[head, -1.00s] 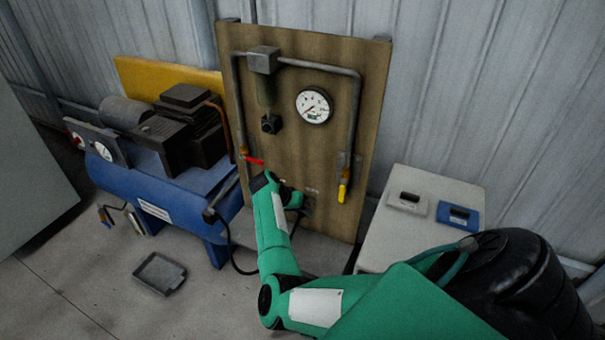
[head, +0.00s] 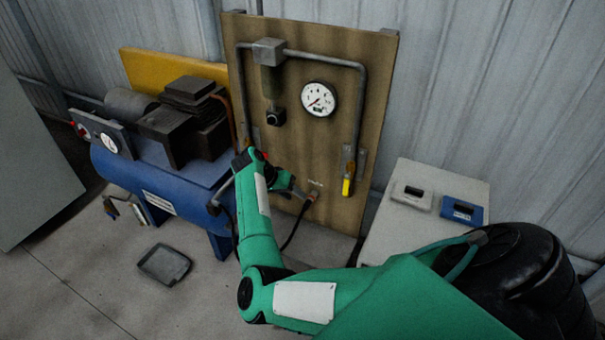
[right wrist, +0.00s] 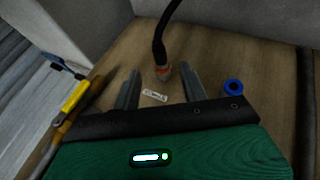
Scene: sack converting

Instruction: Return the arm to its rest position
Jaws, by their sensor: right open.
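My right arm (head: 260,235) is green and reaches from the lower right up to the wooden panel (head: 335,150). My right gripper (head: 296,191) is open in front of the lower panel. In the right wrist view its two grey fingers (right wrist: 158,85) are apart with nothing held between them. A hose fitting (right wrist: 162,72) with an orange collar and a black hose sits at the panel just beyond the fingertips. In the head view the fitting (head: 314,194) shows just right of the gripper. My left gripper is not in view.
The panel carries a gauge (head: 318,99), pipes and a yellow valve handle (head: 347,187); a red handle is mostly hidden behind my wrist. A blue compressor (head: 150,175) stands left. A white cabinet (head: 390,235) stands right. A grey tray (head: 165,264) lies on the floor.

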